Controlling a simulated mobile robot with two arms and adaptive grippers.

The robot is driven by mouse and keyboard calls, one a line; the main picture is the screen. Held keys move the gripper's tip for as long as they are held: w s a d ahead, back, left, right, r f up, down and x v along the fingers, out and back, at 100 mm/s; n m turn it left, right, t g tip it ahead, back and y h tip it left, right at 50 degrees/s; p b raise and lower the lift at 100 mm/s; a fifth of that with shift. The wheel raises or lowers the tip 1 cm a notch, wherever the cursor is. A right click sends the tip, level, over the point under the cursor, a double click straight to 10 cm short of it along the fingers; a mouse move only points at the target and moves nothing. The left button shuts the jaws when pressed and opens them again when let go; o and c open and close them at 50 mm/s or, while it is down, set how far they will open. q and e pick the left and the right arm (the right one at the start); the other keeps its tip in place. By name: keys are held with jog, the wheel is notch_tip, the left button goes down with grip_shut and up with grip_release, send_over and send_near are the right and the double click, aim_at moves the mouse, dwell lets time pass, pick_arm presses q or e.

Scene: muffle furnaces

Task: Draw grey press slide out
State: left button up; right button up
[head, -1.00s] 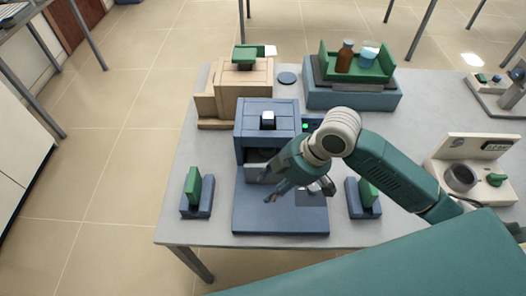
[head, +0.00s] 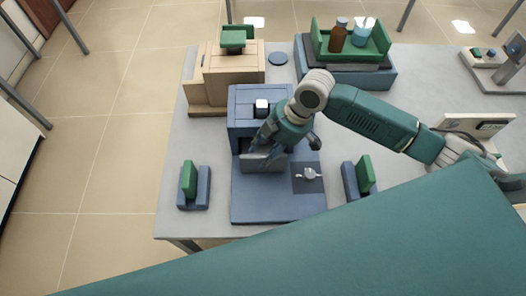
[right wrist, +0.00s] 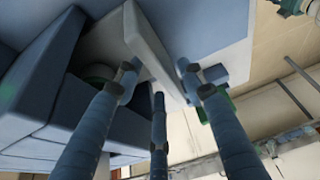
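The blue press (head: 247,104) stands on the table, with its blue base plate (head: 262,206) reaching toward me. The grey press slide (head: 264,163) shows as a pale slab at the press's front opening, partly hidden by my right gripper (head: 264,138). In the right wrist view the slab (right wrist: 152,45) lies between the fingers of my right gripper (right wrist: 157,75), with fingers to both sides of it. I cannot tell whether they press on it. My left gripper is not in view.
A dark square with a small silver part (head: 308,174) lies on the base plate's right. Green-and-blue holders (head: 190,180) (head: 364,175) flank the plate. A beige press (head: 220,65) and a green tray (head: 375,45) holding bottles stand behind.

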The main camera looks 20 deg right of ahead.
jog(key=shift+a+f, duration=0.2)
jog(key=shift+f, duration=0.4)
grip_shut()
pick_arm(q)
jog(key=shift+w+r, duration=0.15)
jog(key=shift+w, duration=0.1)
